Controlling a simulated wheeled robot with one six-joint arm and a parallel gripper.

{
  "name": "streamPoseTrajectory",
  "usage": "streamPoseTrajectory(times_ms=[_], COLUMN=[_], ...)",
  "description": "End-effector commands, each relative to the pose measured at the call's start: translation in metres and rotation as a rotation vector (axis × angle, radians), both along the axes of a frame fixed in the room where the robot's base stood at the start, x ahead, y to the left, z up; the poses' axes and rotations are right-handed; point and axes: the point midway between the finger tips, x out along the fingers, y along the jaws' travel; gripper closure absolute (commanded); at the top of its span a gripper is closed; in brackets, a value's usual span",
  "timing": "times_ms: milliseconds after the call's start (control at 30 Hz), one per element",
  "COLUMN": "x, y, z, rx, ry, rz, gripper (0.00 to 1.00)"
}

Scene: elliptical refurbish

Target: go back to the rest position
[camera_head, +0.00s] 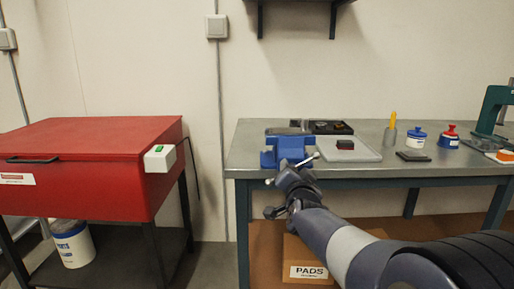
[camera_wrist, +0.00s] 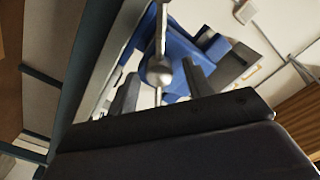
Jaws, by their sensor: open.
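My arm reaches from the lower right of the head view to the front edge of the workbench. My gripper (camera_head: 284,172) is right in front of the blue vise (camera_head: 285,149), close to the vise's metal handle bar (camera_head: 307,160). In the wrist view my gripper (camera_wrist: 158,90) is open, and the handle bar (camera_wrist: 160,30) with its round screw head shows beyond and between the fingers. I cannot tell whether the fingers touch the bar. The blue vise body (camera_wrist: 183,60) is behind it.
The steel workbench (camera_head: 240,160) holds a grey tray (camera_head: 365,153) with a dark block, small pots and a green press (camera_head: 490,108). A red cabinet (camera_head: 80,165) stands left, with a floor gap between. A PADS box (camera_head: 308,272) sits under the bench.

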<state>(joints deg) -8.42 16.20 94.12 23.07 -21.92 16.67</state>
Motion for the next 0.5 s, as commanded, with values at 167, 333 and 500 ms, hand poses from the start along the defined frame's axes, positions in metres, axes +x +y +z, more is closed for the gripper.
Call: streamPoseTrajectory(times_ms=[167, 333, 500], x=[-0.0001, -0.0002, -0.0003], y=[0.0004, 0.0004, 0.0005], z=[0.0050, 0.0053, 0.0047], rx=[-0.161, -0.308, -0.443], ry=[0.003, 0.002, 0.003], rz=[0.001, 0.001, 0.001], gripper=[0.52, 0.52, 0.52])
